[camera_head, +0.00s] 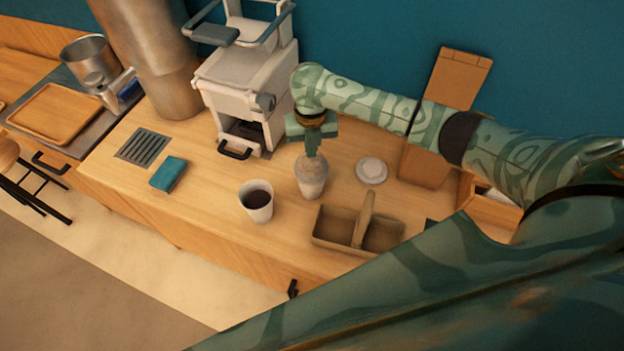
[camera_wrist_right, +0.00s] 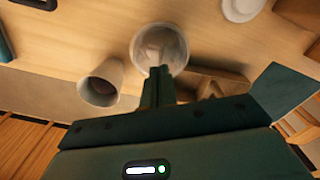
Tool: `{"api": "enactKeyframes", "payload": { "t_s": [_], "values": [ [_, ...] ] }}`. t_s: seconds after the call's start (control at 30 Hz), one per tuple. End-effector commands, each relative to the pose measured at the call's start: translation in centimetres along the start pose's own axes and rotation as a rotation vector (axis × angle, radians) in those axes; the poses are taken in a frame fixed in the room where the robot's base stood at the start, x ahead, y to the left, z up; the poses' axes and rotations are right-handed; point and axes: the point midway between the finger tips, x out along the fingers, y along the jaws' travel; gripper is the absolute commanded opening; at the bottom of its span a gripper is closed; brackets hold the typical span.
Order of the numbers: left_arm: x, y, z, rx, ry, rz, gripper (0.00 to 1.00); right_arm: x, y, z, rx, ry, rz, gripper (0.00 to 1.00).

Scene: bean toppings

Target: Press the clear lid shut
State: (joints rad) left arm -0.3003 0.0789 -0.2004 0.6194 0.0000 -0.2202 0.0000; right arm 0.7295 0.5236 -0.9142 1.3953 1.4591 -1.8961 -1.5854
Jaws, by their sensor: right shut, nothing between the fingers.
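A cup with a clear lid (camera_head: 311,175) stands upright on the wooden counter. The clear lid also shows in the right wrist view (camera_wrist_right: 159,47), round and pale over the cup. My right gripper (camera_head: 312,153) is shut and empty, pointing down at the top of the lid; its fingertips look to be at or just above the lid, and I cannot tell whether they touch. In the right wrist view the shut fingers (camera_wrist_right: 157,76) overlap the lid's near edge. I cannot tell whether the lid is fully seated. My left gripper is not in view.
An open cup of dark drink (camera_head: 257,203) stands left of the lidded cup. A brown carrier (camera_head: 335,226) sits in front, and a white round lid (camera_head: 371,170) lies to the right. A white machine (camera_head: 241,85) stands behind; a teal cloth (camera_head: 168,173) lies left.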

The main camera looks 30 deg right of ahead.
Motion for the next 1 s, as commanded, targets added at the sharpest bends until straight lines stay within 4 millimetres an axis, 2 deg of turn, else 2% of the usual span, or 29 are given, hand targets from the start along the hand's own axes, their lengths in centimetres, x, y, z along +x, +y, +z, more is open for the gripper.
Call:
{"api": "enactKeyframes", "payload": {
  "t_s": [0.4, 1.0],
  "values": [
    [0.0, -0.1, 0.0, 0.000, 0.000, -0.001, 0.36, 0.1, 0.0, 0.0, 0.000, 0.000, 0.000, 0.00],
    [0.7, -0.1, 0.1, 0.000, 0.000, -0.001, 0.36, 1.6, 0.0, 0.0, -0.001, 0.000, 0.000, 0.00]
  ]
}}
